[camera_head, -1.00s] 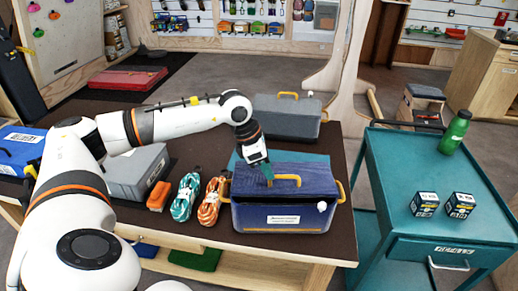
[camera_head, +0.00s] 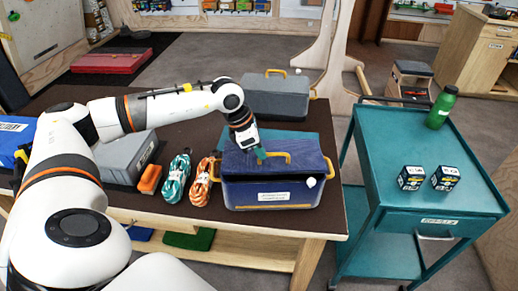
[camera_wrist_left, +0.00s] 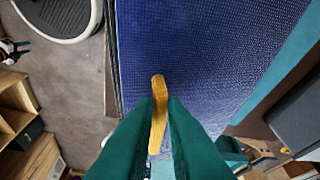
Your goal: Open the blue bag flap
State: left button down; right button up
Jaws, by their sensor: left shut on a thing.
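The blue bag (camera_head: 270,193) sits near the front right of the dark table, with a white label on its front and yellow side handles. My left gripper (camera_head: 259,157) is over the left part of the flap, shut on the yellow handle. In the left wrist view the green fingers hold that handle (camera_wrist_left: 158,95) between them, above the blue woven flap (camera_wrist_left: 200,50). My right gripper is not in view.
A grey bag (camera_head: 275,98) stands behind the blue one. Teal rope (camera_head: 176,180), orange rope (camera_head: 200,184) and an orange block (camera_head: 149,178) lie to its left. A teal cart (camera_head: 405,150) with two small boxes and a green bottle (camera_head: 441,107) stands at right.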

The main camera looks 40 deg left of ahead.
pick_arm(q)
jog(key=shift+w+a+r+p, duration=0.25)
jog(key=shift+w+r, duration=0.05)
jog(key=shift+r, duration=0.15)
jog(key=shift+w+a+r+p, duration=0.25)
jog(key=shift+r, duration=0.2)
jog(key=c, duration=1.7)
grip_release()
jog(key=shift+f, duration=0.1)
jog(key=o, duration=0.9)
jog(key=shift+s+d, duration=0.1)
jog(key=r+p, duration=0.1)
jog(key=s+d+r, duration=0.1)
jog(key=r, duration=0.1)
jog(key=r+p, duration=0.1)
jog(key=r, duration=0.1)
jog(key=shift+s+d+p, duration=0.15)
jog(key=shift+s+p, duration=0.15)
jog(key=shift+p, duration=0.05)
